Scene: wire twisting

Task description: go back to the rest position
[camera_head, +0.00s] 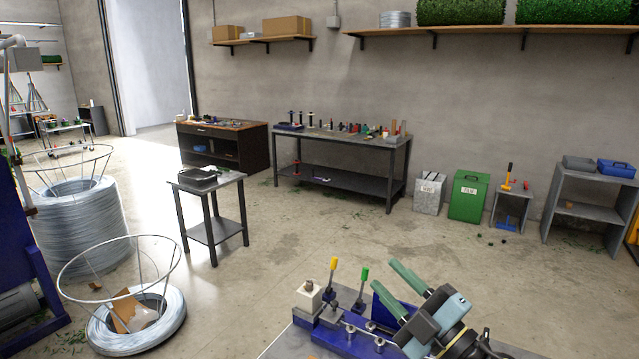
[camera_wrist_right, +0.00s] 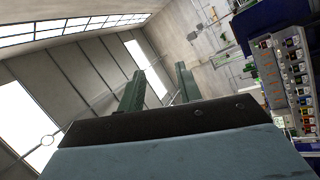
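My right gripper (camera_head: 386,274) is at the lower right of the head view, above the blue bench device. Its two green fingers stand apart with nothing between them. In the right wrist view the fingers (camera_wrist_right: 160,70) also show spread and empty, pointing up toward the wall and ceiling. The bench device (camera_head: 340,338) has a blue base, metal pegs, a yellow-tipped lever (camera_head: 333,265) and a green-tipped lever (camera_head: 364,275). My left gripper is not in view.
Wire coils (camera_head: 75,228) and a low wire spool (camera_head: 140,330) stand on the left. A small table (camera_head: 232,179) stands mid-floor. A workbench (camera_head: 350,140), a green bin (camera_head: 468,197) and a shelf unit (camera_head: 580,178) line the wall. Floor between is mostly clear.

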